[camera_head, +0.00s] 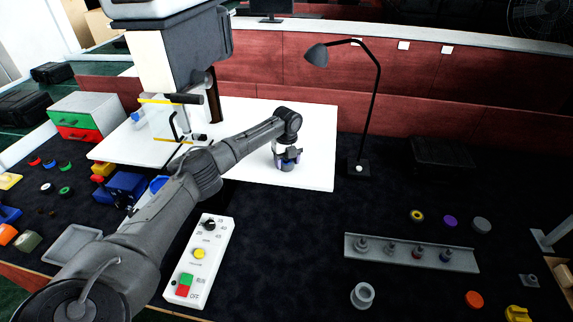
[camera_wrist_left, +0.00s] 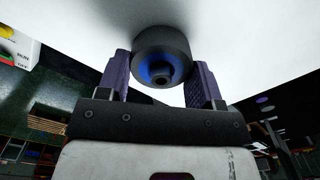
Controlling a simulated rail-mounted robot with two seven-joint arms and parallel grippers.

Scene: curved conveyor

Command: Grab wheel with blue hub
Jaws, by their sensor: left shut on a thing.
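The wheel with the blue hub (camera_wrist_left: 162,54) is a dark, round wheel with a blue ring around its centre. In the left wrist view it sits between the two fingers of my left gripper (camera_wrist_left: 160,78), and the fingers touch its sides. In the head view my left gripper (camera_head: 287,158) is over the white board (camera_head: 312,172), shut on the wheel (camera_head: 286,166), which shows low between the fingers. I cannot tell whether the wheel touches the board. My right gripper is not in view.
A black desk lamp (camera_head: 370,110) stands right of the board. A grey rail with pegs (camera_head: 411,252) and several coloured round parts lie at the right. A white control box (camera_head: 200,262) stands in front. A large machine (camera_head: 165,60) stands at the back left. Dark table between is clear.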

